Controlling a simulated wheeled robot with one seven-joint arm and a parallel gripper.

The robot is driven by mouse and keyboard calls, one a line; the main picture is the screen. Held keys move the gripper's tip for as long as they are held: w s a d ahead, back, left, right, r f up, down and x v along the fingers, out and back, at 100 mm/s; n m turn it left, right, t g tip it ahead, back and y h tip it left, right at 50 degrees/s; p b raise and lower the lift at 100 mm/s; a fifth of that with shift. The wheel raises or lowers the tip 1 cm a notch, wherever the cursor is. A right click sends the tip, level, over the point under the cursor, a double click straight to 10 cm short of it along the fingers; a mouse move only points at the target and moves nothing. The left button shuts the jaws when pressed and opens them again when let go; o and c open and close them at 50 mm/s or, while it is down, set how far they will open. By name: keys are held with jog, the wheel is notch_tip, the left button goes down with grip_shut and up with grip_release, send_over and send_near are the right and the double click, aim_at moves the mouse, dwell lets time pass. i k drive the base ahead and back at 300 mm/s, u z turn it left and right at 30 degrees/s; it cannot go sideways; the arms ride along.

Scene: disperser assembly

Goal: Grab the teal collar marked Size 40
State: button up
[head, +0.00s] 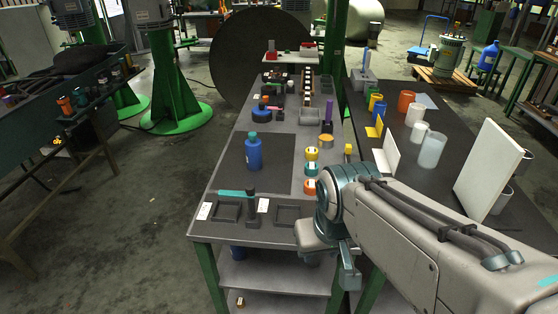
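A teal collar (312,169) sits on the grey workbench (222,182), toward its right edge. It stands in a short row between a yellow collar (312,154) behind it and an orange-red collar (310,187) in front. Small pale labels show on the collars, but the size marking is too small to read. My gripper (348,272) hangs at the end of my arm by the bench's front right corner, nearer to me than the teal collar and apart from it. Its fingers are partly hidden by the wrist, so its opening is unclear.
A blue bottle (254,152) stands mid-bench on a dark mat. Empty dark trays (288,214) lie at the front edge. The right-hand bench holds white cylinders (432,150), an orange ring (406,101) and an upright white panel (487,170) beside my arm.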

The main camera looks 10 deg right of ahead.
aim_at(312, 169)
jog(key=u, duration=0.65)
jog(key=i, duration=0.5)
jog(key=z, duration=1.7)
